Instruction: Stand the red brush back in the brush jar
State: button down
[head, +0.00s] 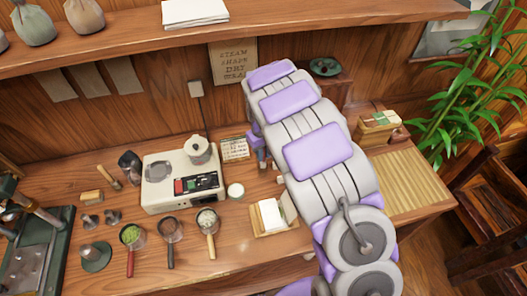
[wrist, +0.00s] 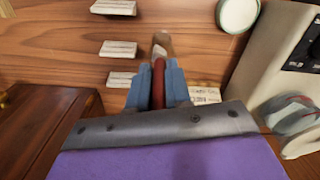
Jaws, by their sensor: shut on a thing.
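My gripper (wrist: 157,75) is shut on the red brush (wrist: 158,82), whose red handle lies between the two blue fingers in the wrist view. A pale band and tan tip of the brush extend beyond the fingertips. In the head view my arm covers most of the gripper; only a bit of its blue fingers (head: 259,153) shows, right of the white machine and close to a small written card. The brush cannot be made out clearly there. I cannot pick out the brush jar in either view; it may be hidden behind my arm.
The white machine (head: 180,180) stands left of my gripper, with a round white-topped cup (head: 235,191) near its right corner. Several handled strainers lie in front. A wooden tray with white paper (head: 270,214) sits near my arm. A slatted mat (head: 408,184) lies at right.

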aim_at(264, 161)
jog(key=shift+a, duration=0.45)
jog(key=shift+d, duration=0.6)
jog(key=shift+a, duration=0.2)
jog(key=shift+d+f, duration=0.1)
jog(key=shift+f, duration=1.4)
dwell(0.3)
jog(key=c, duration=1)
grip_release()
jog(key=shift+r, duration=0.15)
